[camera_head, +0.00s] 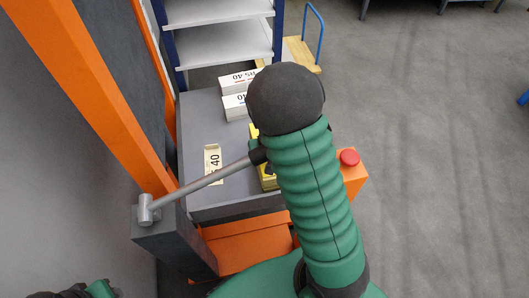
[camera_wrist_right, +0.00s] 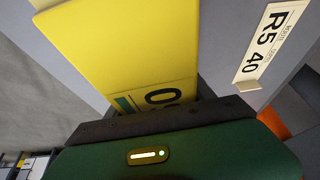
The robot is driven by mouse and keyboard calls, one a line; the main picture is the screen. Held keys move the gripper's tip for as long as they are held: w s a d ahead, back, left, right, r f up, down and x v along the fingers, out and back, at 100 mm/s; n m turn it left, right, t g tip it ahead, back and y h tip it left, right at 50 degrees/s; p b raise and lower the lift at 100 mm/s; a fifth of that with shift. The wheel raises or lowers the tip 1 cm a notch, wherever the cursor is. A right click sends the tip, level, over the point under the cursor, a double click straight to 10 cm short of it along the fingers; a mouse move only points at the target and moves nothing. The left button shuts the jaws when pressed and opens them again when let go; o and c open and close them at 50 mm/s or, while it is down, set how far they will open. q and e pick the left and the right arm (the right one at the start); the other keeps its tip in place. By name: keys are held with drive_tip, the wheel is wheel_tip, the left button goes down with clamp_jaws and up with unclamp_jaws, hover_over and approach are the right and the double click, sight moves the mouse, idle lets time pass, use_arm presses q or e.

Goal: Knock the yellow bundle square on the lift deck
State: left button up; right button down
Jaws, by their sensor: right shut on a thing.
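The yellow bundle (camera_head: 268,183) lies on the grey lift deck (camera_head: 235,190), mostly hidden behind my right arm in the head view. In the right wrist view the yellow bundle (camera_wrist_right: 140,45) fills the upper middle, with part of its dark print cut off by my right gripper's dark edge (camera_wrist_right: 165,122). A grey hammer-like bar with a silver cylindrical end (camera_head: 146,208) crosses above the deck to a dark block at my right arm. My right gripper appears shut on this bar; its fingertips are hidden.
A pale label (camera_head: 213,163) lies on the deck left of the bundle. White stacks (camera_head: 238,82) stand at its far end. An orange frame (camera_head: 95,90) borders the left; a red button (camera_head: 349,157) is at right. Shelves (camera_head: 218,45) stand behind. Open floor lies right.

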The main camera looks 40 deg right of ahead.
use_arm(q)
drive_tip(key=shift+f+b, duration=0.35)
use_arm(e)
drive_tip(key=shift+s+a+r, duration=0.1)
drive_tip(key=shift+s+a, duration=0.35)
drive_tip(key=shift+s, duration=0.35)
use_arm(q)
drive_tip(key=shift+w+d+f, duration=0.25)
drive_tip(key=shift+w+f, duration=0.2)
use_arm(e)
drive_tip(key=shift+s+a+f, duration=0.3)
drive_tip(key=shift+s, duration=0.1)
use_arm(q)
drive_tip(key=shift+d+r, duration=0.3)
drive_tip(key=shift+d, duration=0.05)
use_arm(e)
drive_tip(key=shift+s+a+f, duration=0.1)
drive_tip(key=shift+s, duration=0.15)
idle(1.7)
